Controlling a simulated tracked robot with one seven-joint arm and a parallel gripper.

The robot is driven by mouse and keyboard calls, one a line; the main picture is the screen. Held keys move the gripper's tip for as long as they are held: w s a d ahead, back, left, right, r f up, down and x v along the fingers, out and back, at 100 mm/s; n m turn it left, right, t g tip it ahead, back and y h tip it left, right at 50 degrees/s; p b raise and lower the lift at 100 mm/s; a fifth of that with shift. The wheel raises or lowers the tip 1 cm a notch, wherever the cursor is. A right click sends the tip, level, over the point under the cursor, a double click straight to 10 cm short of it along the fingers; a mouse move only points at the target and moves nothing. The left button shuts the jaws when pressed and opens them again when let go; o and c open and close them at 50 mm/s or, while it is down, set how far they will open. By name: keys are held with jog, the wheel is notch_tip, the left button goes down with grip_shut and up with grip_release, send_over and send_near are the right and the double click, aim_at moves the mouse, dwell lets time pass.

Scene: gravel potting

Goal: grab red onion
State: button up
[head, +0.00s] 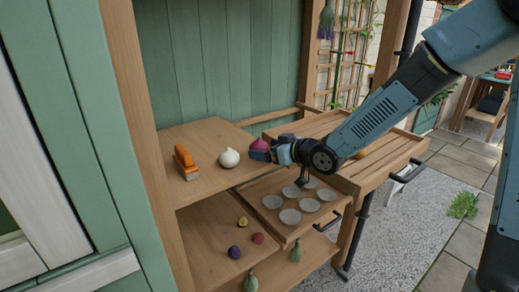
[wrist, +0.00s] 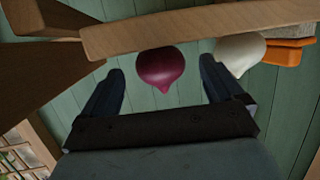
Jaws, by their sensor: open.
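The red onion (wrist: 160,68) is a dark purple bulb with a pointed tip. In the wrist view it shows between the two open fingers of my gripper (wrist: 162,88), with gaps on both sides. In the head view the red onion (head: 260,145) sits near the right edge of the upper wooden shelf. My gripper (head: 268,150) reaches it from the right and hides part of it. The jaws look empty; contact with the onion cannot be seen.
A white onion (head: 229,158) stands left of the red onion, with an orange-topped brush-like object (head: 184,162) farther left. Below are a drawer with several grey cups (head: 290,216) and a lower shelf (head: 205,225) holding small produce. A slatted wooden top (head: 315,124) lies behind my arm.

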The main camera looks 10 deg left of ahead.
jog(key=shift+w+a+f, duration=0.25)
jog(key=shift+w+a, duration=0.05)
jog(key=shift+a, duration=0.3)
jog(key=c, duration=1.2)
